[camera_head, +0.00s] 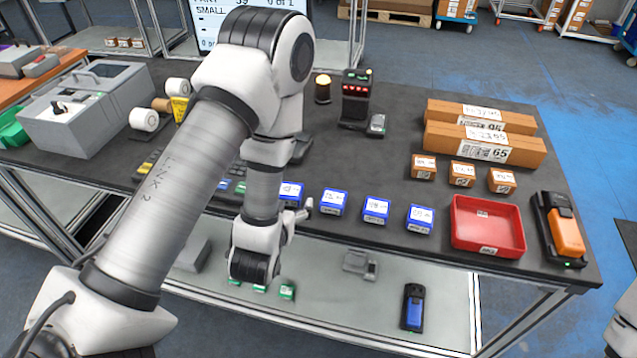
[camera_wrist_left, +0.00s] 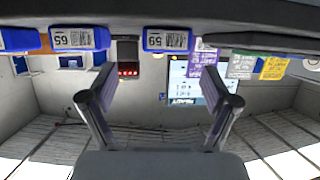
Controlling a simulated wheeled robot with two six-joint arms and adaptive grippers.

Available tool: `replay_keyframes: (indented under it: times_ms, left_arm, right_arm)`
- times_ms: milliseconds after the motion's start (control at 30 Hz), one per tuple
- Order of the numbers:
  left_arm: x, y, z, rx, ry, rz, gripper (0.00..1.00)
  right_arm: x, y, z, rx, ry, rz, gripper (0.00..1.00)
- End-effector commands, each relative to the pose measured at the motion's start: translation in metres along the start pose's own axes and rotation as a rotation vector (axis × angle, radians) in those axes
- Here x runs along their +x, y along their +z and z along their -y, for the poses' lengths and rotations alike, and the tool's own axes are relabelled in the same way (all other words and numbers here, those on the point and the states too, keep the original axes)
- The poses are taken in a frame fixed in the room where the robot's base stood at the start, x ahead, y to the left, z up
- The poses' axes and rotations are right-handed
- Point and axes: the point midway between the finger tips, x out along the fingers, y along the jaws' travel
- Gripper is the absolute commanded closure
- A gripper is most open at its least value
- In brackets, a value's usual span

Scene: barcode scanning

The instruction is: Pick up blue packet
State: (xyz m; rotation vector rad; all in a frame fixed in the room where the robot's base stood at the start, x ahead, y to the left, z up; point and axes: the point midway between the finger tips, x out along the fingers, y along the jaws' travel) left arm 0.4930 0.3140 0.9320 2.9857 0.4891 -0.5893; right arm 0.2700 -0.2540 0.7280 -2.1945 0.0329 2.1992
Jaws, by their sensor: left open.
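Several small blue packets stand in a row near the table's front edge in the head view: one (camera_head: 291,190) partly behind my left arm, then a second (camera_head: 334,203), a third (camera_head: 376,209) and a fourth (camera_head: 420,218) to its right. My left gripper (camera_wrist_left: 158,78) is open and empty in the left wrist view. One labelled blue packet (camera_wrist_left: 168,40) shows beyond the gap between its fingers. Another blue packet (camera_wrist_left: 80,39) is above the left finger. In the head view my left wrist hangs in front of the row, hiding most of the gripper. My right gripper is out of view.
A red tray (camera_head: 488,226) and an orange handheld device (camera_head: 562,235) are at the right. Small brown boxes (camera_head: 462,174) and long cartons (camera_head: 485,143) lie behind. A scanner stand (camera_head: 356,98) is at the back. The table's middle is clear.

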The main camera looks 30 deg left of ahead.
Motion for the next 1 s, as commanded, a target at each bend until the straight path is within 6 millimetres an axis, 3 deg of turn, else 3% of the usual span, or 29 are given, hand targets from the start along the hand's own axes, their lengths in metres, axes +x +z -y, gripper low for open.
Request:
replay_keyframes:
  times_ms: [33,167,267,400,533,767,967,1000]
  left_arm:
    - [0.01,0.01,0.0,-0.003,-0.001,-0.004,0.12]
    - [0.019,0.009,0.0,-0.002,0.002,-0.001,0.12]
    - [0.025,0.003,0.0,-0.002,0.002,0.001,0.12]
    - [0.048,-0.003,0.003,-0.002,0.001,0.003,0.12]
    - [0.068,-0.001,0.003,0.0,0.003,0.004,0.12]
    - [0.072,0.001,0.002,0.002,0.004,0.005,0.12]
    - [0.071,0.001,0.002,0.002,0.004,0.005,0.83]
    - [0.071,0.002,0.002,0.002,0.004,0.005,0.83]
  right_arm:
    - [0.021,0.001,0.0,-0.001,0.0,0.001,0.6]
    - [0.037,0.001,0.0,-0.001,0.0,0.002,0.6]
    - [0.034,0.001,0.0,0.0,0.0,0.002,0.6]
    - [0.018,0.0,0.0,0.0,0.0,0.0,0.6]
    - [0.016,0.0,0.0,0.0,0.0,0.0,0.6]
    - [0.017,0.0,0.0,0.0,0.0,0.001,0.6]
    - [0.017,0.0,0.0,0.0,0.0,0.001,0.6]
    - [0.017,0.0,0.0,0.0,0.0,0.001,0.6]
